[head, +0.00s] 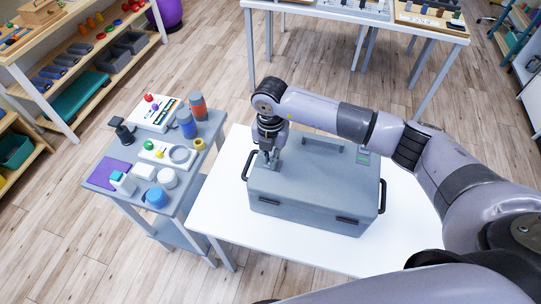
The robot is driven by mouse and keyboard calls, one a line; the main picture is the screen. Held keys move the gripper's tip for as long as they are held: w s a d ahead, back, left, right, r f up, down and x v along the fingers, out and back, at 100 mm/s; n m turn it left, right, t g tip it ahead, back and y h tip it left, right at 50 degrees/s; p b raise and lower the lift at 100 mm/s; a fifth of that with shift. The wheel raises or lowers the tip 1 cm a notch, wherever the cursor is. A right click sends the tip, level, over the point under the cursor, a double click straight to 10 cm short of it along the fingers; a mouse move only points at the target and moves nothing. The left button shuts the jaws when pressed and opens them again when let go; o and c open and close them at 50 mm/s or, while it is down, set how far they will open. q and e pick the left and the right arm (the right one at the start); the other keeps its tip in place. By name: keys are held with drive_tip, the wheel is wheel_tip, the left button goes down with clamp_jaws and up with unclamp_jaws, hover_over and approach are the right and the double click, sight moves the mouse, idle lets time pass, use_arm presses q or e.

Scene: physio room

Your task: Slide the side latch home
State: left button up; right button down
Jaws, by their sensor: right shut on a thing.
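A grey case (310,190) with a closed lid lies on a white table (221,213). It has a black handle at each end, a grey handle on top and two dark catches on its front face. My right gripper (268,163) points down at the left part of the case's top, near the left handle (250,166). It is shut on a small part there, apparently the side latch, which the fingers mostly hide. I cannot tell how far the latch is slid. My left gripper is not in view.
A grey trolley (104,168) with bottles, tubs and small trays stands close left of the white table. Shelves (75,75) stand at the back left, another table (350,15) at the back. My right arm spans the case's right side.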

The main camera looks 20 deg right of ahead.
drive_tip(key=shift+w+a+f+b, duration=0.1)
drive_tip(key=shift+w+a+b, duration=0.1)
drive_tip(key=shift+a+b, duration=0.15)
drive_tip(key=shift+w+a+b, duration=0.6)
drive_tip(key=shift+a+b, duration=0.1)
drive_tip(key=shift+b, duration=0.1)
drive_tip(key=shift+a, duration=0.15)
drive_tip(key=c, duration=1.7)
unclamp_jaws()
drive_tip(key=shift+r, duration=0.2)
wheel_tip(320, 180, up, 12)
drive_tip(key=shift+f, duration=0.1)
